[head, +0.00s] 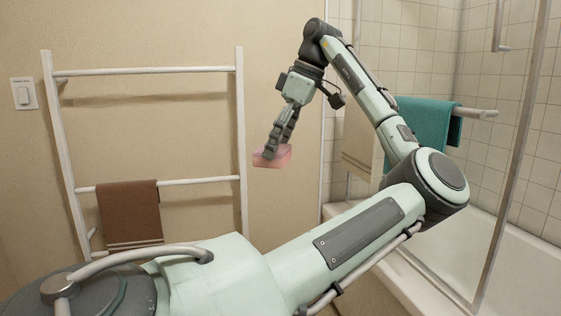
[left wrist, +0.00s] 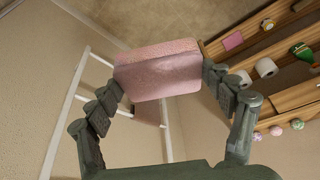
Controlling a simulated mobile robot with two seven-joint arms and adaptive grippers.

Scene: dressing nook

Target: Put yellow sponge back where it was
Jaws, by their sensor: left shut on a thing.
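My left gripper (head: 271,151) is shut on a pink sponge-like block (head: 281,158) and holds it in the air in front of the beige wall. In the left wrist view, the pink block (left wrist: 160,74) sits between the two fingertips, one on each side. It has a rough, lighter pink strip along one edge and a smoother pink face. I see no yellow sponge in either view. My right gripper is not in view.
A white ladder rack (head: 241,130) with a brown towel (head: 130,212) stands at the left. A teal towel (head: 425,118) hangs by the tub (head: 440,275) and its glass screen. In the left wrist view, wooden shelves (left wrist: 285,103) hold toilet rolls (left wrist: 265,68) and a pink square (left wrist: 233,41).

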